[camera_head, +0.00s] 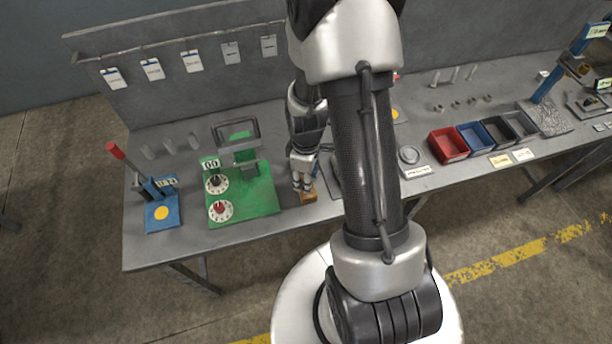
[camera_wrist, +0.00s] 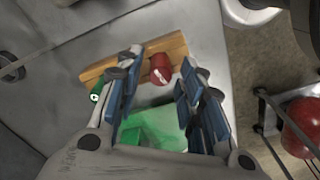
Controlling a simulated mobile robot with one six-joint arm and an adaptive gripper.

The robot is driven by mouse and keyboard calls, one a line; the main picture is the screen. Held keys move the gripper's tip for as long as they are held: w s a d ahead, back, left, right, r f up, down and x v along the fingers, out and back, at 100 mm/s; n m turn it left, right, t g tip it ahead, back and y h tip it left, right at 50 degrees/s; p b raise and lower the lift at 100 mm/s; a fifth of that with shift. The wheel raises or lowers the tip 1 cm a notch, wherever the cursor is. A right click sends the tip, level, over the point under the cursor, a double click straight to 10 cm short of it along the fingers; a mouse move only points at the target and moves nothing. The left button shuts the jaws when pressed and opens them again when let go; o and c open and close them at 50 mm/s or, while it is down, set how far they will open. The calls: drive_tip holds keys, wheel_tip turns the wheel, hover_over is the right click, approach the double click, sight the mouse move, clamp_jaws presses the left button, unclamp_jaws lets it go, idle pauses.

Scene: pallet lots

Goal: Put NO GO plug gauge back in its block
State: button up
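The wooden gauge block (camera_head: 308,196) lies near the bench's front edge, just right of the green fixture. In the wrist view the block (camera_wrist: 92,75) lies beyond my fingertips. A red round-ended plug (camera_wrist: 160,68), apparently the NO GO gauge, shows at the block, between the fingertips. Whether it is seated in a hole cannot be told. A green plug end (camera_wrist: 97,91) shows left of the left finger. My gripper (camera_wrist: 160,72) is open, with gaps beside the red plug; it also shows close over the block in the head view (camera_head: 302,180).
The green fixture (camera_head: 262,198) with two dials stands close left of my gripper. A blue stand (camera_head: 163,216) is farther left. Red (camera_head: 448,146), blue and black bins sit right of my arm. A red rounded object (camera_wrist: 303,128) shows at the wrist view's right edge.

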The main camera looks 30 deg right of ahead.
wheel_tip(320, 180, up, 21)
drive_tip(key=a+m+t+p, duration=0.1)
drive_tip(key=a+m+p, duration=0.15)
drive_tip(key=p, duration=0.25)
drive_tip(key=s+a+r+m+t, duration=0.1)
drive_tip(key=s+a+r+m, duration=0.1)
drive_tip(key=s+a+r, duration=0.2)
drive_tip(key=s+a+r+m+t, duration=0.2)
drive_tip(key=s+a+r+m, duration=0.1)
drive_tip(key=s+r, duration=0.6)
drive_tip(key=shift+s+a+r+t, duration=0.35)
drive_tip(key=shift+a+r, duration=0.2)
drive_tip(key=shift+r, duration=0.35)
drive_tip(key=shift+m, duration=0.25)
